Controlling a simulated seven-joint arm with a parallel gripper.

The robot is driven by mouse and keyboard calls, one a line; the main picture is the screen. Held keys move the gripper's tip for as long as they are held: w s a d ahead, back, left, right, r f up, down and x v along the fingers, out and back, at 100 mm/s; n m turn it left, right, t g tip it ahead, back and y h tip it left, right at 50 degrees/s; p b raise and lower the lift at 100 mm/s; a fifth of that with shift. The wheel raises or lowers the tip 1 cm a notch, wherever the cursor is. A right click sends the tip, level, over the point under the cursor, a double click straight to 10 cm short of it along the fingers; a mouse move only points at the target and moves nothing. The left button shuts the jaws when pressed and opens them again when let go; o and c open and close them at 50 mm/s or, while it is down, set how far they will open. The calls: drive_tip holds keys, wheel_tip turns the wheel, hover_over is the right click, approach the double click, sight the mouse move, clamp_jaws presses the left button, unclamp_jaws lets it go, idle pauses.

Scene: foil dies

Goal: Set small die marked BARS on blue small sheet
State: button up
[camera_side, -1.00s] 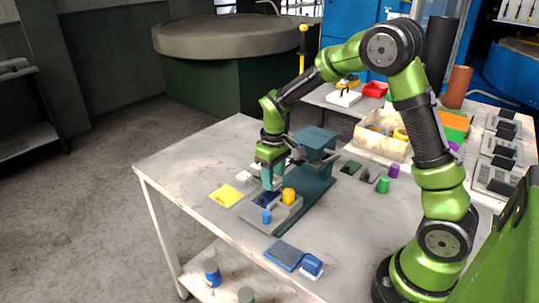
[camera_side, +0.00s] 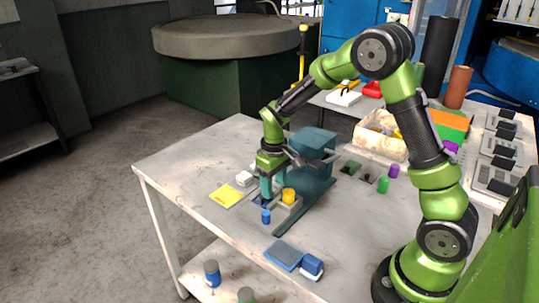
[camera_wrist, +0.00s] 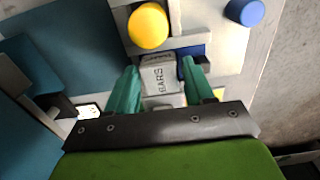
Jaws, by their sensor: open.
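The small grey die marked BARS (camera_wrist: 158,78) stands between the two teal fingers of my gripper (camera_wrist: 160,68) in the wrist view, its lettering facing the camera. The fingers are open, with a narrow gap on each side of the die. The die is hidden there.
A yellow knob (camera_side: 289,195) and a blue knob (camera_side: 266,217) stand close to my gripper. The teal press (camera_side: 314,150) rises just behind. A blue pad (camera_side: 284,254) lies in front.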

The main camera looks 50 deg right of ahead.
sight(274, 187)
wheel_tip(274, 187, up, 12)
drive_tip(key=s+a+r+m+t+y, duration=0.1)
drive_tip(key=s+a+r+m+t, duration=0.1)
drive_tip(key=s, duration=0.6)
drive_tip(key=s+a+r+m+t+y, duration=0.1)
drive_tip(key=s+a+r+m+t, duration=0.1)
drive_tip(key=s+a+r+t, duration=0.3)
drive_tip(key=s+a, duration=0.1)
drive_tip(key=s, duration=0.3)
drive_tip(key=shift+s+r, duration=0.3)
drive_tip(key=shift+r, duration=0.05)
idle(0.5)
